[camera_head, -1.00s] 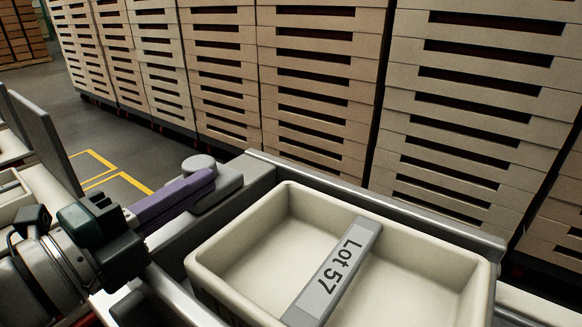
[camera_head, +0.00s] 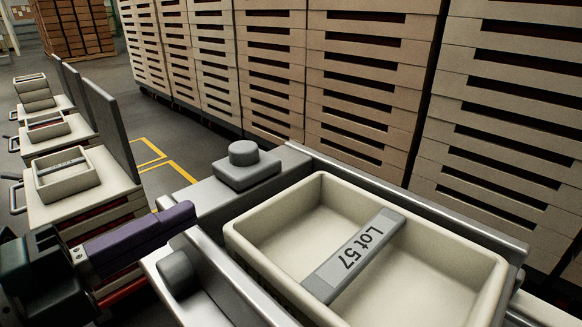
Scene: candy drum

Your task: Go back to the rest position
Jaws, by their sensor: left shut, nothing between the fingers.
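My left gripper (camera_head: 183,219) is at the lower left, its purple fingers together and empty. It points right toward the grey frame around the cream tray and stands apart from the tray. The cream tray (camera_head: 268,281) sits in the grey metal frame at the lower right. A grey bar labelled "Lot 57" (camera_head: 352,258) lies across the tray, and the tray looks empty otherwise. My right gripper is not in view.
A grey block with a round knob (camera_head: 243,158) stands at the frame's far left corner. Carts with small cream trays (camera_head: 70,182) and upright dark panels (camera_head: 108,125) stand at the left. Tall stacks of slatted crates (camera_head: 360,90) line the back. Grey floor shows between.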

